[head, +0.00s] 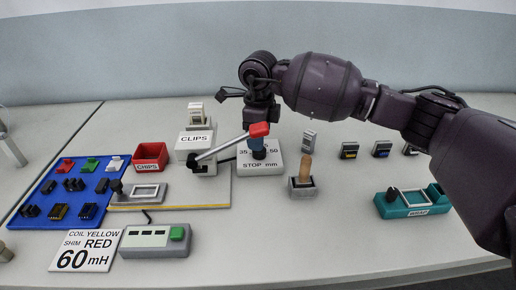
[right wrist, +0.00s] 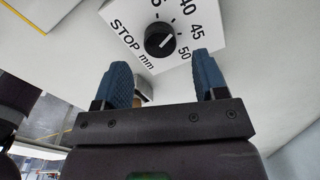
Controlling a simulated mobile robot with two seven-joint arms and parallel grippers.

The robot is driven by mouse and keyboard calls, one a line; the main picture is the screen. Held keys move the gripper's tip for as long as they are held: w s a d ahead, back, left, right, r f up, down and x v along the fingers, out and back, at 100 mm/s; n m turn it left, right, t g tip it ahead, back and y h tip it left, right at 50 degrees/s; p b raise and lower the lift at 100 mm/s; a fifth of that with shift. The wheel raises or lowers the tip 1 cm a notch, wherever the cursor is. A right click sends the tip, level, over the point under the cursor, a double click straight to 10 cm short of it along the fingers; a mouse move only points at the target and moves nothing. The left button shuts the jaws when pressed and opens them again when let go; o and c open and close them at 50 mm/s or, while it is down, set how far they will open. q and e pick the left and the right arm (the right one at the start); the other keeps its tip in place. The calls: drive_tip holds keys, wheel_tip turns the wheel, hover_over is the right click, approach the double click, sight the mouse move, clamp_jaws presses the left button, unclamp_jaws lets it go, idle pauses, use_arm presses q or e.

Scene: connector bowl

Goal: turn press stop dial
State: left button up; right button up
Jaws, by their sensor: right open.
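The stop dial is a black round knob (right wrist: 160,40) on a white plate (right wrist: 125,22) marked "STOP mm", with 40, 45 and 50 visible around it in the right wrist view. A light mark on the knob faces the number side; I cannot tell its exact value. In the head view the plate (head: 262,168) stands right of the press (head: 203,167), whose lever ends in a red handle (head: 259,130). My right gripper (head: 258,150) points down over the plate and hides the knob there. In the right wrist view its blue fingers (right wrist: 162,82) are apart and empty, with the knob beyond their tips.
The red handle is close beside my right gripper. A grey holder with a wooden handle (head: 304,172) stands right of the plate. A teal fixture (head: 412,202) is further right. A blue parts tray (head: 45,212) and a red bin (head: 150,158) are left. The front right table is clear.

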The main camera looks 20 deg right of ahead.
wheel_tip(320, 180, down, 4)
drive_tip(key=shift+r, duration=0.1)
drive_tip(key=shift+f+b, duration=0.3)
drive_tip(key=shift+f, duration=0.15)
use_arm(q)
drive_tip(key=shift+w+f, duration=0.2)
drive_tip(key=shift+w, duration=0.2)
drive_tip(key=shift+s, duration=0.1)
use_arm(e)
drive_tip(key=shift+c, duration=0.4)
